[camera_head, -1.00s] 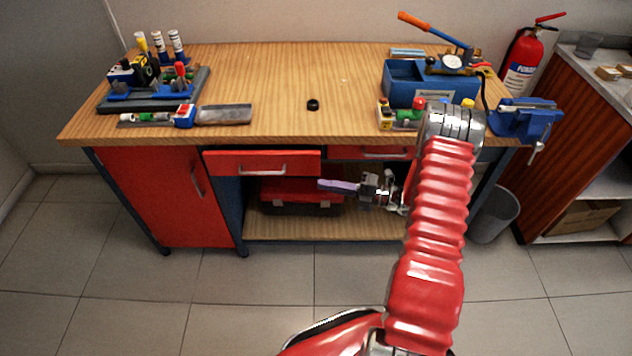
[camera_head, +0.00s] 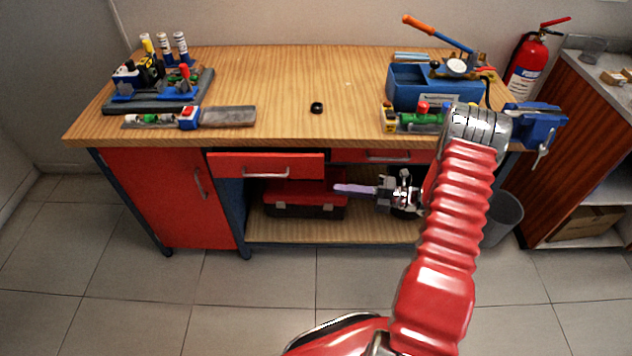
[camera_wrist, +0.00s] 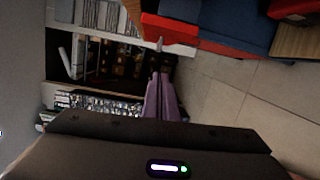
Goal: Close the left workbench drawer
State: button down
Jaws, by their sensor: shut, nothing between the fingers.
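The left workbench drawer (camera_head: 225,166) has a red front with a silver handle (camera_head: 266,175). It stands out further toward me than the right drawer (camera_head: 345,156), so it is partly open. My gripper (camera_head: 336,188) has purple fingers, shut and empty, pointing left just right of and below the left drawer's front, with no contact visible. In the wrist view, the shut fingers (camera_wrist: 161,78) point up toward a red drawer front (camera_wrist: 172,32) with a handle; a gap shows between them. The drawer's inside is hidden in the head view.
The wooden workbench (camera_head: 275,80) carries tools and a vise (camera_head: 535,125). A red cabinet door (camera_head: 165,200) is at left. A red toolbox (camera_head: 300,205) sits on the lower shelf, behind my gripper. A bin (camera_head: 503,215) stands at right. The floor in front is clear.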

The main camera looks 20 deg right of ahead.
jog(key=s+a+r+n+g+h, duration=0.3)
jog(key=s+a+r+n+g, duration=0.2)
jog(key=a+r+n, duration=0.4)
jog(key=s+a+r+n+g+h, duration=0.4)
jog(key=a+r+n, duration=0.4)
jog(key=n, duration=0.4)
jog(key=s+r+n+t+h, duration=0.5)
jog(key=s+r+n, duration=0.7)
jog(key=n, duration=0.8)
jog(key=shift+s+d+r+n+h, duration=0.25)
jog(key=shift+s+r+n+h, duration=0.15)
jog(key=shift+s+h, duration=1.1)
jog(key=shift+s, duration=0.15)
